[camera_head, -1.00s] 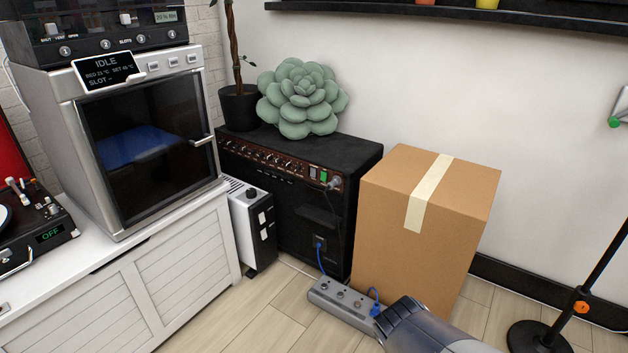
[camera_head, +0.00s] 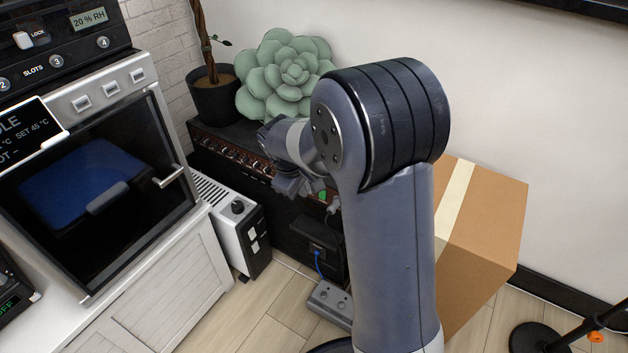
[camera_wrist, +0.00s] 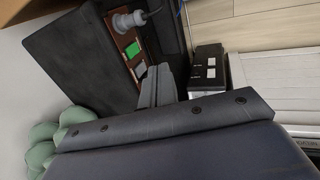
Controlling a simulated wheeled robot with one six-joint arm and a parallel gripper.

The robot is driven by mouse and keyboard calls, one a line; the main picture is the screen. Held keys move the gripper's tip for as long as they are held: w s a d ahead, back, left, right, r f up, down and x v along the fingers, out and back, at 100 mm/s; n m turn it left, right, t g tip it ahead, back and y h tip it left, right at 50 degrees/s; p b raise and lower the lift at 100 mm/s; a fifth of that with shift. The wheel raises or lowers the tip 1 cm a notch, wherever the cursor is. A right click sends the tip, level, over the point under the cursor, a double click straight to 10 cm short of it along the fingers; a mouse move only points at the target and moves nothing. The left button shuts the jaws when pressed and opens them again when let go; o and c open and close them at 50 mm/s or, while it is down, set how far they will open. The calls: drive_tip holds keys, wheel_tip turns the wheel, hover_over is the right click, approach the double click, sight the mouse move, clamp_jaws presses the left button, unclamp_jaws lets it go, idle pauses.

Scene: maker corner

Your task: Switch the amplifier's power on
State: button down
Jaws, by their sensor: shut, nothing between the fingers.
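The black amplifier (camera_head: 290,225) stands on the floor against the wall, with a brown control panel (camera_head: 226,152) along its upper front edge. A green switch (camera_head: 322,196) shows near the panel's right end, partly covered by my arm. My gripper (camera_head: 291,187) is shut and empty at the amplifier's front, close to the switches.
A succulent (camera_head: 285,75) and a potted plant (camera_head: 214,98) stand on top of the amplifier. A cardboard box (camera_head: 485,240) is at right. A white heater-like box (camera_head: 228,225) and a power strip (camera_head: 330,304) are below. A cabinet with a dryer (camera_head: 90,190) is left.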

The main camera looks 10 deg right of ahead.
sight(322, 195)
drive_tip(key=shift+f, duration=0.1)
drive_tip(key=w+d+f+b, duration=0.5)
drive_tip(key=f, duration=0.4)
drive_tip(key=shift+f, duration=0.4)
drive_tip(key=shift+d, duration=0.15)
drive_tip(key=shift+w+d+f+p, duration=0.1)
drive_tip(key=shift+w+p, duration=0.05)
drive_tip(key=shift+p, duration=0.25)
